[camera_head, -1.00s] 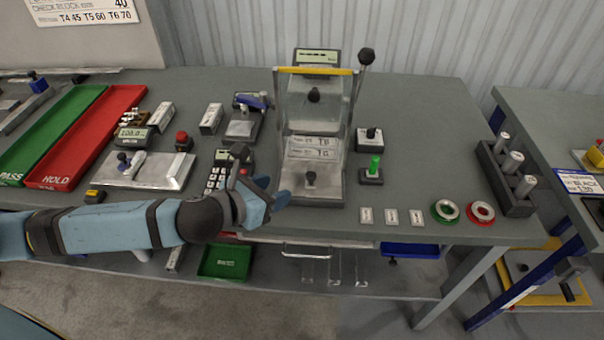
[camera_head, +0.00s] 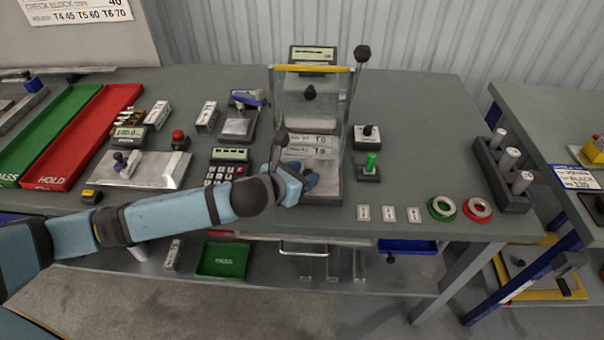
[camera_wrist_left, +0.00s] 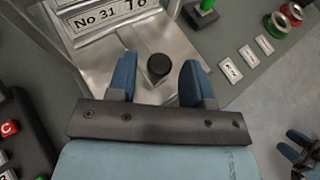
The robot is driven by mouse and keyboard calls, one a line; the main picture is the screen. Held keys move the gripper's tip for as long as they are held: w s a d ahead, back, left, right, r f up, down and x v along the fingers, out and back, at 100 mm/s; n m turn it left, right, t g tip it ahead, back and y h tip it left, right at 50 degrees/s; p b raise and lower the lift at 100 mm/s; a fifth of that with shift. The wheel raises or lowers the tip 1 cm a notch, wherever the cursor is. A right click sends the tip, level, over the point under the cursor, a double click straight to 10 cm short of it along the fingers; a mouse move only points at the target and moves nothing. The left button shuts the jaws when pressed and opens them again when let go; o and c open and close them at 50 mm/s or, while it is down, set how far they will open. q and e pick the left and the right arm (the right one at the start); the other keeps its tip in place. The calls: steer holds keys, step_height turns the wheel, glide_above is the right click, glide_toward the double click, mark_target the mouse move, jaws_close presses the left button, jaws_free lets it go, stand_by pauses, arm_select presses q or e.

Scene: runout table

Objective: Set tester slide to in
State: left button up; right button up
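The tester (camera_head: 318,110) stands at the middle of the table, with a yellow bar across its top and clear panels. Its slide carries a dark round knob, seen in the wrist view (camera_wrist_left: 158,66), on a metal plate (camera_wrist_left: 150,92) at the tester's front. In the head view my left gripper hides this knob. My left gripper (camera_head: 304,180) is open over the front of the tester. Its two blue fingers stand on either side of the knob with gaps. Blue and dark parts at the wrist view's lower right may be my right gripper (camera_wrist_left: 300,148); its state is unclear.
A black-handled lever (camera_head: 362,52) rises at the tester's right side. A green-knobbed switch (camera_head: 370,165) stands right of the tester, and a keypad (camera_head: 222,174) left of it. Small white labels and green and red rings (camera_head: 442,208) lie at the front right.

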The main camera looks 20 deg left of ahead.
mark_target(309, 159)
arm_select(q)
jaws_close()
steer(key=shift+w+a+r+p, duration=0.15)
steer(key=shift+w+a+p, duration=0.05)
steer(key=shift+w+p, duration=0.4)
steer(key=shift+w+a+r+p, duration=0.1)
steer(key=shift+w+a+p, duration=0.1)
steer(key=shift+w+p, duration=0.35)
steer(key=shift+w+f, duration=0.15)
steer(key=shift+w, duration=0.3)
steer(key=shift+a, duration=0.1)
jaws_free()
steer(key=shift+o, duration=1)
steer(key=shift+w+f, duration=0.1)
steer(key=shift+f, duration=0.05)
